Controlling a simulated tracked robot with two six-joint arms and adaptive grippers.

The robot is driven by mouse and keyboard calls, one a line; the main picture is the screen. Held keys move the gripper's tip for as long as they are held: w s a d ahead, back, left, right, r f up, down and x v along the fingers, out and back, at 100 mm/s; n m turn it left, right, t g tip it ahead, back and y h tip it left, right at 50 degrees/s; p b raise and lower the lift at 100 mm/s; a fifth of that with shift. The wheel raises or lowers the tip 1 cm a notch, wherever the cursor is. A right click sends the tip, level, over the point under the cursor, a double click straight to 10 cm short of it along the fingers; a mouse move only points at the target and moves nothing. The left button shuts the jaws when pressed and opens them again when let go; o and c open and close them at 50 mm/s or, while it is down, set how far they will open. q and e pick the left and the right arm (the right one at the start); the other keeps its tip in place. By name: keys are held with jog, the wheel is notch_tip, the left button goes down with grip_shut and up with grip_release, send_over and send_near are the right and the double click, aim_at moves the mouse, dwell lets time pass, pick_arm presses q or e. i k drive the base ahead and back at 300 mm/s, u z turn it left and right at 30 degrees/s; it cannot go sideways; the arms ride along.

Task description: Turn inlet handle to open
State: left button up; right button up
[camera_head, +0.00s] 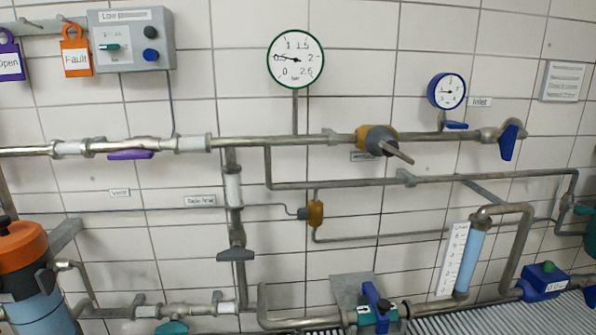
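A small label (480,102) that seems to read "Inlet" is on the tiled wall at the upper right. Below and right of it, a blue lever handle (509,142) sits at the right end of the upper horizontal pipe (290,140). The handle points down, slightly tilted, across the line of the pipe. A smaller blue handle (456,125) lies level under the blue-rimmed gauge (447,91), left of the label. Neither of my grippers is in view, and nothing touches the handles.
A yellow valve body (376,138) with a protruding grey stem is on the same pipe. A purple handle (131,155) is farther left. A grey control box (131,39) and a green-rimmed gauge (296,59) are above. More pipes run below; wall around the blue lever is clear.

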aim_at(508, 139)
jog(key=u, duration=0.65)
jog(key=k, duration=0.85)
jog(key=z, duration=0.7)
jog(key=i, duration=1)
jog(key=u, duration=0.05)
